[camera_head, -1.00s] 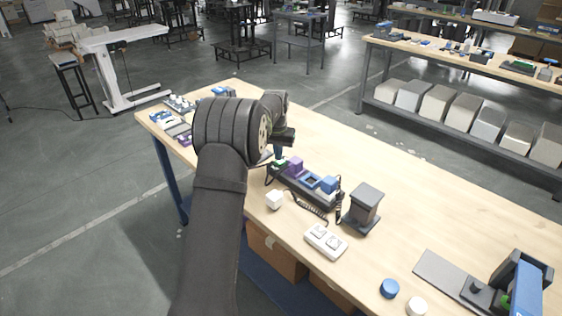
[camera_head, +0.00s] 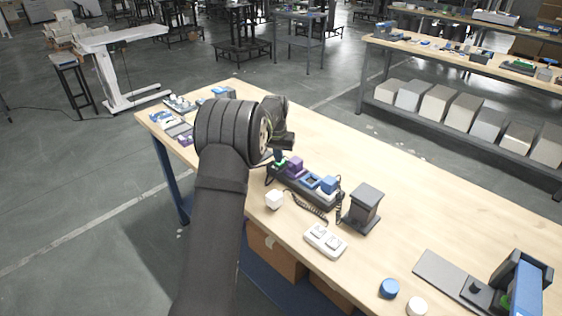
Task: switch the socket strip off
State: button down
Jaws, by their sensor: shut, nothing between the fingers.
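The dark socket strip (camera_head: 334,202) lies on the wooden table, right of the picture's middle. A purple plug (camera_head: 295,166) and a blue plug (camera_head: 329,184) stand on it, with an open blue-rimmed socket (camera_head: 311,180) between them. A small green patch shows at its far left end, by my fingertips; I cannot tell whether it is the lit switch. My gripper (camera_head: 279,156) points down at this end, shut and empty. My arm partly hides it, and I cannot tell whether it touches the strip.
A blue cap (camera_head: 389,288) lies nearer. The table's right middle is clear.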

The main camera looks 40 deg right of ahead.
notch_tip(320, 180, up, 7)
dwell(0.8)
jog(key=shift+f, duration=3.4)
jog(key=w+a+r+n+g, duration=0.2)
jog(key=w+r+n+g, duration=0.1)
jog(key=r+n, duration=0.8)
jog(key=shift+w+a+r+n+h, duration=0.15)
jog(key=shift+w+r+n+h, duration=0.3)
jog(key=shift+r, duration=2.1)
jog(key=shift+w, duration=0.1)
